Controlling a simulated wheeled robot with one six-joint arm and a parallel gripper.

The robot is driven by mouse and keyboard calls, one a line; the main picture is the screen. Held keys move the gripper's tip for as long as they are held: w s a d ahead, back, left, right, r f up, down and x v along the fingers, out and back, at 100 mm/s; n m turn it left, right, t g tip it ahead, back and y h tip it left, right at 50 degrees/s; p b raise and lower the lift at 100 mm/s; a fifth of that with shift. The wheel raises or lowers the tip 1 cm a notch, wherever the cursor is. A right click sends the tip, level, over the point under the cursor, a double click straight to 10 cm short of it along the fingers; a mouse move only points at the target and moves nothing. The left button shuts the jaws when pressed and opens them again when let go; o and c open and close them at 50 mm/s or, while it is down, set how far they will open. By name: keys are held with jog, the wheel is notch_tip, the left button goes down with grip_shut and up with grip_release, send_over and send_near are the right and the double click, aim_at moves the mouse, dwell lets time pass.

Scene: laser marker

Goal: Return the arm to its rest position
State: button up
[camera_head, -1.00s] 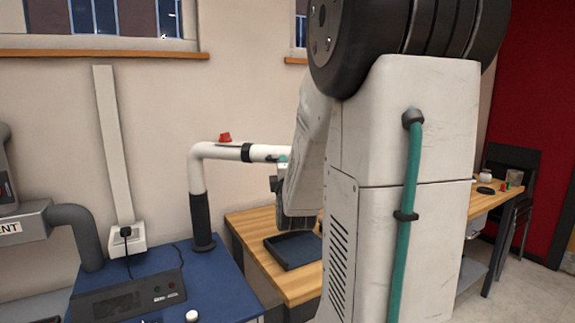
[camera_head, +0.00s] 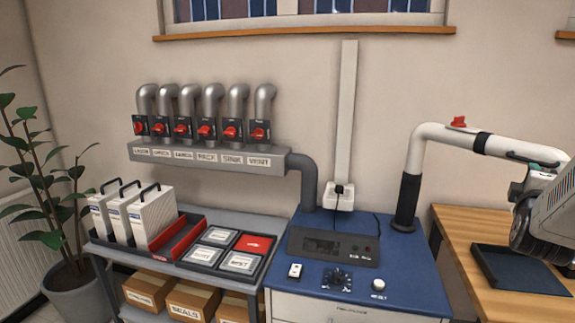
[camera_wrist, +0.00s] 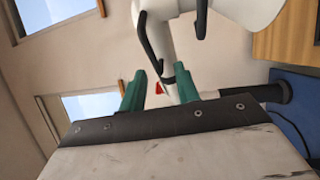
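My gripper (camera_wrist: 158,86) shows in the wrist view with its two teal fingers spread apart and nothing between them. A white pipe arm with black brackets (camera_wrist: 165,35) lies beyond the fingers. In the head view, part of my own arm (camera_head: 555,222) enters at the right edge, raised beside the wooden table. A small teal part shows just above it, by the white pipe; I cannot tell whether it is a fingertip.
The white extraction pipe (camera_head: 447,134) rises from the blue bench (camera_head: 300,270) and reaches right, close to my arm. A dark tray (camera_head: 520,272) lies on the wooden table (camera_head: 455,225).

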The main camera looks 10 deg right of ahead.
notch_tip(320, 180, down, 9)
jog(key=a+m+g+y, duration=0.2)
jog(key=m+g+y, duration=0.2)
jog(key=m+y, duration=0.1)
jog(key=s+a+f+m+g+y, duration=0.3)
jog(key=a+f+y, duration=0.2)
jog(key=a, duration=0.6)
jog(key=s+a+r+g+y, duration=0.2)
jog(key=s+a+r, duration=0.1)
jog(key=s+a, duration=0.5)
jog(key=s+a+r+g+y, duration=0.2)
jog(key=s+a, duration=0.6)
jog(key=a, duration=0.7)
jog(key=shift+r+m+g, duration=0.3)
jog(key=shift+r+g, duration=0.3)
jog(key=shift+s, duration=0.1)
